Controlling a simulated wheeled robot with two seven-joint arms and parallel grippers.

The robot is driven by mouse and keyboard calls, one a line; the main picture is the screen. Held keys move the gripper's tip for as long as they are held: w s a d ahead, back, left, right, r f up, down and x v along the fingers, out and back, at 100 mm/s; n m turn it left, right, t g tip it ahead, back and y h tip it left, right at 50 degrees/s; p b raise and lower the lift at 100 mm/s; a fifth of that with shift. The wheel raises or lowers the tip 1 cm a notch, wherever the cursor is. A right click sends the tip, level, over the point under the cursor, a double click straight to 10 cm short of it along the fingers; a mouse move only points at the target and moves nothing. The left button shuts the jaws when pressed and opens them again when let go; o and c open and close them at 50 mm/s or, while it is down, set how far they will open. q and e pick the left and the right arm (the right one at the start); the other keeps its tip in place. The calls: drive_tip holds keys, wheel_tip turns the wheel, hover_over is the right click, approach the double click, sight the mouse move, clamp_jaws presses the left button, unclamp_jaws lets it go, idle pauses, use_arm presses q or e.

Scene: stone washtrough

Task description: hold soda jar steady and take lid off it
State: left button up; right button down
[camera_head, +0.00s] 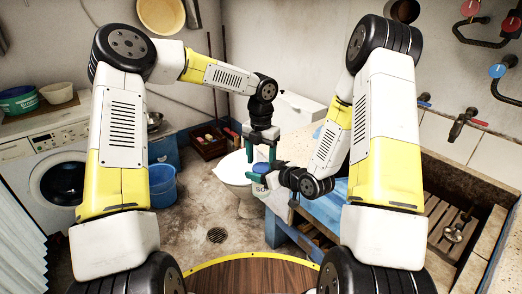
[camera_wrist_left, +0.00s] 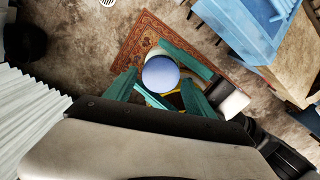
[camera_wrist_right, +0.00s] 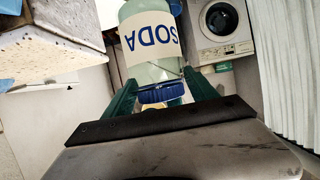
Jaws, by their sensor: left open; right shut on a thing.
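The soda jar (camera_head: 260,190), pale with a SODA label, is upright in the air; in the right wrist view it (camera_wrist_right: 152,38) appears upside down. Its blue lid (camera_head: 261,167) sits on top and also shows in the left wrist view (camera_wrist_left: 160,74) and right wrist view (camera_wrist_right: 162,93). My right gripper (camera_head: 275,172) is shut on the jar from the side, just below the lid. My left gripper (camera_head: 260,150) is open, pointing down above the lid, with its fingers on either side of it. Whether they touch the lid cannot be told.
A blue bench (camera_head: 325,212) stands right of the jar, with a stone washtrough (camera_head: 470,185) beyond. A blue bucket (camera_head: 162,184) and a washing machine (camera_head: 55,180) are at the left. A patterned rug (camera_wrist_left: 135,50) lies on the floor below.

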use_arm(q)
drive_tip(key=shift+f, duration=0.75)
drive_tip(key=c, duration=1.3)
drive_tip(key=shift+o, duration=0.2)
drive_tip(key=n, duration=0.3)
drive_tip(key=shift+n, duration=0.3)
drive_tip(key=shift+a, duration=0.1)
drive_tip(key=o, duration=1.5)
drive_tip(key=shift+r, duration=0.1)
